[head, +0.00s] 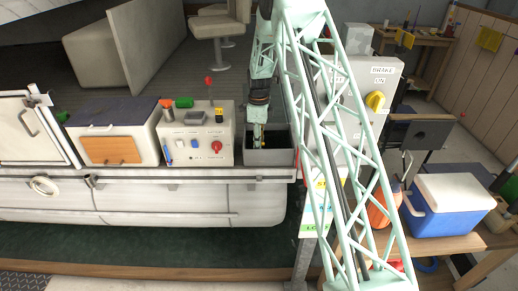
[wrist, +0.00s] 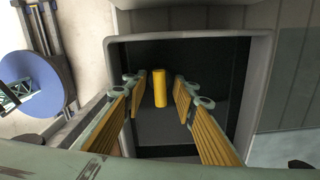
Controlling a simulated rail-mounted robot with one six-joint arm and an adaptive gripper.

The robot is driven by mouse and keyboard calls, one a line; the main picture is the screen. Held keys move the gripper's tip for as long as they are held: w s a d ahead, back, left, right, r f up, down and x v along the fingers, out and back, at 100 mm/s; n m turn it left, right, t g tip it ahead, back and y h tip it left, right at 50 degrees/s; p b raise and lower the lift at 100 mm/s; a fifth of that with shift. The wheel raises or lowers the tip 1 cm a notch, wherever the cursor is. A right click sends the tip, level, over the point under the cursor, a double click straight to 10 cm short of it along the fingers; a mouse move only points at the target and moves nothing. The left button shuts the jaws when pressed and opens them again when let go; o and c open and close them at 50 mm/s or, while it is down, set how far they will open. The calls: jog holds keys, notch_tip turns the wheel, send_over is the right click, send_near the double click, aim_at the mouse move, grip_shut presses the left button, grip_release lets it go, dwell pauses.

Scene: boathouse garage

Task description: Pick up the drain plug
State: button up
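A yellow cylinder (wrist: 159,88) lies in a dark open-topped bin (wrist: 255,90) in the wrist view. It may be the drain plug; its shape alone does not make that certain. My gripper (wrist: 156,112) is open, its two yellow-padded fingers apart on the left and right of the bin's opening. The cylinder shows between and beyond the fingertips, with a gap on both sides. In the head view my gripper (head: 257,142) points down at the grey bin (head: 270,157) on the boat's edge. The cylinder cannot be made out there.
Left of the bin stands a white console (head: 195,140) with a red knob and small coloured items on top. A white box with an orange panel (head: 110,150) is farther left. A grey brake panel (head: 365,95) and a blue-and-white cooler (head: 445,208) are at right.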

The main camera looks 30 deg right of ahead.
jog(key=shift+c, duration=0.2)
grip_shut()
jog(key=shift+r, duration=0.1)
jog(key=shift+r+p, duration=0.5)
jog(key=shift+r, duration=4.4)
